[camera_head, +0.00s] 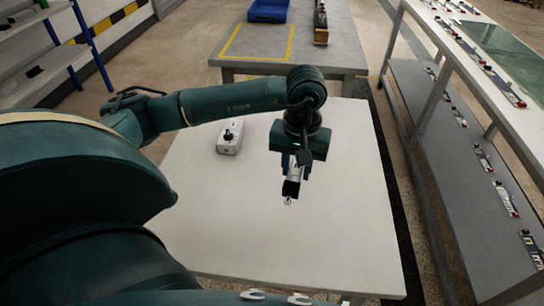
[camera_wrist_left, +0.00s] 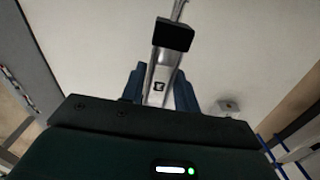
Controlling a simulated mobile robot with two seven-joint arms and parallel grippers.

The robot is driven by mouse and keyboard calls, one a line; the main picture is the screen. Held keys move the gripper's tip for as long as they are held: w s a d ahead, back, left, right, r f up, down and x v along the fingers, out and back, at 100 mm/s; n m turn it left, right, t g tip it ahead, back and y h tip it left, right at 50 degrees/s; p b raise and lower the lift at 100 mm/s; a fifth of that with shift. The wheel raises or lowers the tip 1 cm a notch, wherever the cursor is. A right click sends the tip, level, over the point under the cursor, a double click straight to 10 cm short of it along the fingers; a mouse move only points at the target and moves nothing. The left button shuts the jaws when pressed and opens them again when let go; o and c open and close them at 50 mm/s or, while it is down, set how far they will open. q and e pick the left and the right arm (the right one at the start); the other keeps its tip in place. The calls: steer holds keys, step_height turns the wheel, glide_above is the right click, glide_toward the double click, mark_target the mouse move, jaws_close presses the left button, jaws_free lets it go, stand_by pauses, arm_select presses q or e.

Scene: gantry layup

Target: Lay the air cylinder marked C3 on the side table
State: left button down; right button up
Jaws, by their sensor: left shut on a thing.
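My left gripper (camera_head: 298,166) is shut on an air cylinder (camera_head: 292,183), a silver body with a black end cap and a thin metal rod. The cylinder points toward the near side of the picture, over a white-topped table (camera_head: 225,215). In the left wrist view the cylinder (camera_wrist_left: 160,78) stands between the blue-green fingers (camera_wrist_left: 158,90), with a small dark square mark on its side that I cannot read. Whether it touches the tabletop is unclear. My right gripper does not show.
A white box with a black knob (camera_head: 230,138) sits on the white table, left of the gripper. Behind is a grey table (camera_head: 345,45) with a yellow outline and a blue bin (camera_head: 268,10). A long bench with a lower shelf (camera_head: 455,180) holds several parts at right.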

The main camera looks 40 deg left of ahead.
mark_target(292, 176)
arm_select(q)
steer(key=shift+w+a+f+n+b, duration=0.25)
steer(key=shift+w+a+n+b, duration=0.2)
steer(key=shift+b, duration=0.25)
steer(key=shift+a+r+n+b, duration=0.35)
steer(key=shift+r+b, duration=0.15)
steer(key=shift+b, duration=0.2)
step_height(292, 176, down, 6)
steer(key=shift+r, duration=0.25)
steer(key=shift+f+b, duration=0.3)
steer(key=shift+f, duration=1.7)
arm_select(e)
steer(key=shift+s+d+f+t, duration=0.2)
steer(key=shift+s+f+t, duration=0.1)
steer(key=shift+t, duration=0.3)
arm_select(q)
steer(key=shift+f, duration=0.15)
steer(key=c, duration=1)
jaws_free()
steer(key=shift+c, duration=0.2)
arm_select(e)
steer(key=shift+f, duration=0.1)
